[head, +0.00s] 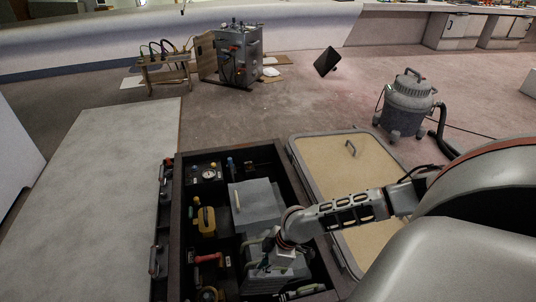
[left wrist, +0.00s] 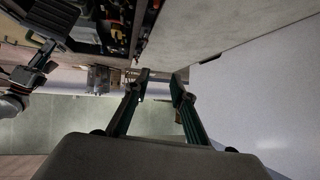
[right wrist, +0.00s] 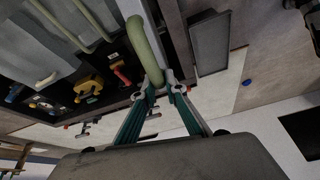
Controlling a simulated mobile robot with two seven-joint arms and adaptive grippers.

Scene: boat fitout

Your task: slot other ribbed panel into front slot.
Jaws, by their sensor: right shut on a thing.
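My right gripper (head: 280,262) is at the near part of a dark open hatch box (head: 178,225). In the right wrist view its fingers (right wrist: 162,90) are shut on a pale green bar handle (right wrist: 143,45). In the head view a grey panel block (head: 275,281) lies under this gripper; its ribs and lower edge are hard to make out. Another grey panel (head: 262,204) with a pale handle lies farther back in the box. The front slot cannot be made out. My left gripper (left wrist: 160,80) shows only in its wrist view, open, with nothing seen between its fingers.
Inside the box are a yellow-handled part (head: 206,220), a red-handled part (head: 208,258) and a gauge (head: 209,174). A tan hatch lid (head: 372,190) lies to the right. A grey vacuum (head: 408,103) stands beyond it. Open floor lies behind the box.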

